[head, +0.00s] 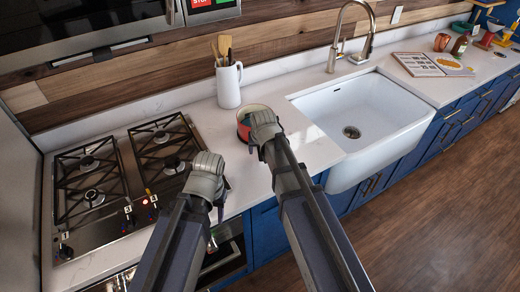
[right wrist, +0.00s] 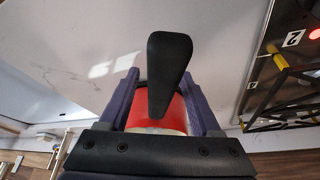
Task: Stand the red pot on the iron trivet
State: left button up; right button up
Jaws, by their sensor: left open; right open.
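The red pot (head: 242,131) stands on the white counter between the stove and the sink, partly hidden by my right gripper (head: 264,122). In the right wrist view, the red pot (right wrist: 138,114) and its black handle (right wrist: 168,70) lie between the two parted fingers of my right gripper (right wrist: 160,78). I cannot tell whether the fingers touch it. My left gripper (head: 207,168) is open over the counter beside the stove's right edge, apart from the pot. I cannot make out the iron trivet for sure; a dark edge shows beside my left gripper, mostly hidden.
A gas stove (head: 122,180) with black grates is at the left. A white jug (head: 229,85) of utensils stands behind the pot. A white sink (head: 358,115) with a tap (head: 350,40) is at the right. An open book (head: 432,65) lies beyond it.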

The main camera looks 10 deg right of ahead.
jog(key=shift+r, duration=0.1)
jog(key=p+v, duration=0.7)
jog(key=shift+s+r, duration=0.2)
jog(key=shift+r, duration=0.15)
jog(key=shift+f, duration=0.1)
